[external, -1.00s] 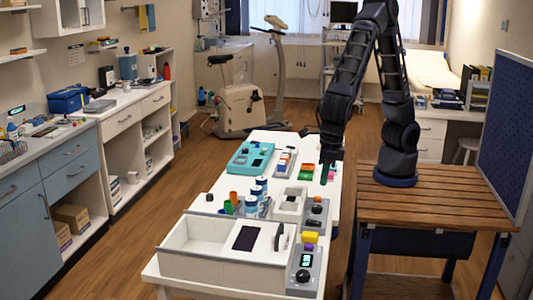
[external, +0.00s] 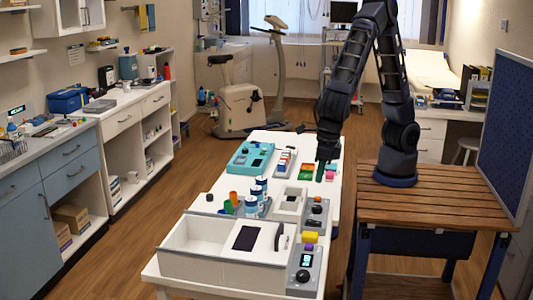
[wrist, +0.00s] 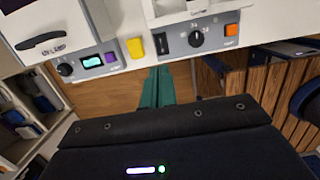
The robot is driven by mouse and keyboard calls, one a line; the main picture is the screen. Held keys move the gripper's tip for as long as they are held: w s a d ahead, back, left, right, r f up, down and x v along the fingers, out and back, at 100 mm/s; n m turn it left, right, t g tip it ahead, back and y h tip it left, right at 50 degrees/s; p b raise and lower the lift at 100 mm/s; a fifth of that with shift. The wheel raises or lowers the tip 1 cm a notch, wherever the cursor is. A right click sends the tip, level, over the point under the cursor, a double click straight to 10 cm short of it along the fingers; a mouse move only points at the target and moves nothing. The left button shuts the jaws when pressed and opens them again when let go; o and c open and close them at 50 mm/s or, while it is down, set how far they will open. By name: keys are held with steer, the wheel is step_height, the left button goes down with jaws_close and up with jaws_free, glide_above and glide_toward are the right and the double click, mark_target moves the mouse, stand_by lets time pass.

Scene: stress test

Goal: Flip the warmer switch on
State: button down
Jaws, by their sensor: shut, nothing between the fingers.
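The small white unit (external: 291,196) has a grey control panel (external: 324,219). In the wrist view that panel (wrist: 218,41) carries a dark rocker switch (wrist: 164,46), a round black knob (wrist: 196,39) and an orange button (wrist: 232,30). I cannot read a label naming it as the warmer, nor tell the switch's position. My gripper's teal fingers (wrist: 157,86) are together and empty, pointing towards the gap between the yellow block (wrist: 135,47) and the rocker switch, apart from both. In the external view my gripper (external: 321,172) hangs over the table's right side, beyond the panel.
A larger white box (external: 215,270) stands at the near end, its panel holding a lit display (external: 306,259), purple button and knob. Blue-and-white cans (external: 257,192), a teal tray (external: 249,158) and small blocks crowd the table. A wooden bench (external: 440,205) stands right.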

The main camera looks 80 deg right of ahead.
mark_target(310, 221)
steer(key=f, duration=0.4)
steer(key=w+f, duration=0.1)
steer(key=f, duration=0.4)
steer(key=w+f, duration=0.1)
steer(key=f, duration=0.3)
steer(key=shift+f, duration=0.35)
steer(key=shift+f, duration=0.1)
steer(key=shift+w+d+f, duration=0.1)
steer(key=shift+f, duration=0.05)
steer(key=shift+s+r, duration=0.2)
steer(key=shift+s, duration=0.7)
step_height(310, 221, up, 14)
steer(key=s, duration=0.1)
steer(key=shift+s, duration=0.4)
